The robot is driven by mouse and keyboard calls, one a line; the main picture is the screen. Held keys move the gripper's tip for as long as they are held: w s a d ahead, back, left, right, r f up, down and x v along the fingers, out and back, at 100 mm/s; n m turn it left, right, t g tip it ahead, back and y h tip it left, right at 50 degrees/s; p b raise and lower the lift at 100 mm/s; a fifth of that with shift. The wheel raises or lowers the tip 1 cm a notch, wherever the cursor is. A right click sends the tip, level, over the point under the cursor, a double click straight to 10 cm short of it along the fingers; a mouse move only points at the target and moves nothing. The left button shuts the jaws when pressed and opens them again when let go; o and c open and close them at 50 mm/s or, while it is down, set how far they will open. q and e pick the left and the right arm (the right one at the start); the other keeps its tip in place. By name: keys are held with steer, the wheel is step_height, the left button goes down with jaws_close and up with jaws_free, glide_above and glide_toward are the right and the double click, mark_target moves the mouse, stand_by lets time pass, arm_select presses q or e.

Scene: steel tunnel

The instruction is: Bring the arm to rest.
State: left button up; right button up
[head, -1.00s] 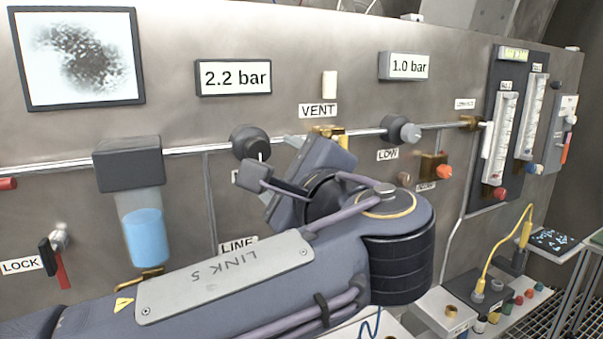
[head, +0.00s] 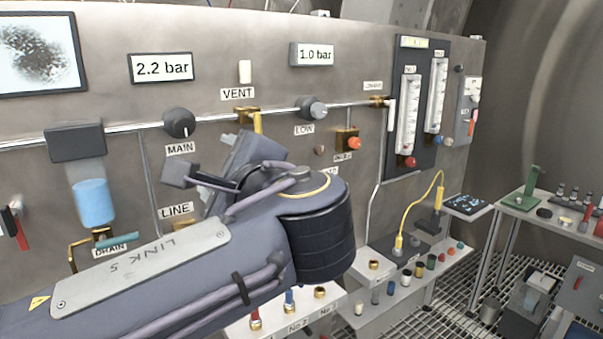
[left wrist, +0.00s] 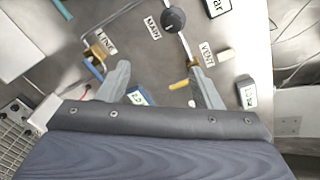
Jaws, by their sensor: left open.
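My left arm reaches in from the lower left of the head view, with its dark blue-grey link marked LINK 5 across the front. My left gripper (head: 219,168) is beyond the elbow, partly hidden by my own arm, in front of the wall panel between the MAIN knob (head: 179,122) and the VENT valve (head: 247,117). In the left wrist view, its two grey fingers (left wrist: 163,84) stand wide apart with nothing held between them. The panel shows beyond the fingertips. My right gripper is in neither view.
The steel panel carries a LOW knob (head: 311,108), an orange-knobbed valve (head: 348,142), flow tubes (head: 408,115) and a blue-filled bowl (head: 94,202). A shelf with several coloured fittings (head: 410,270) is below right. A side bench (head: 550,208) stands farther right.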

arm_select(q)
steer(key=a+f+n+g+h, duration=0.2)
steer(key=a+f+g, duration=0.2)
steer(key=a+f, duration=0.6)
steer(key=s+a+f+n+g+h, duration=0.2)
steer(key=s+a+f, duration=0.1)
steer(key=f, duration=0.4)
steer(key=s+a+f+n+g+h, duration=0.2)
steer(key=s+f+n, duration=0.15)
steer(key=f, duration=0.25)
steer(key=s+d+f+n+h, duration=0.2)
steer(key=s+f+n+h, duration=0.1)
steer(key=s+f+n, duration=0.3)
steer(key=s+d+f+n+h, duration=0.3)
steer(key=s+f+n+h, duration=0.1)
steer(key=s+f+n, duration=0.2)
steer(key=shift+s+f+g+h+p, duration=0.2)
steer(key=shift+s+g+h+p, duration=0.15)
steer(key=shift+s, duration=0.4)
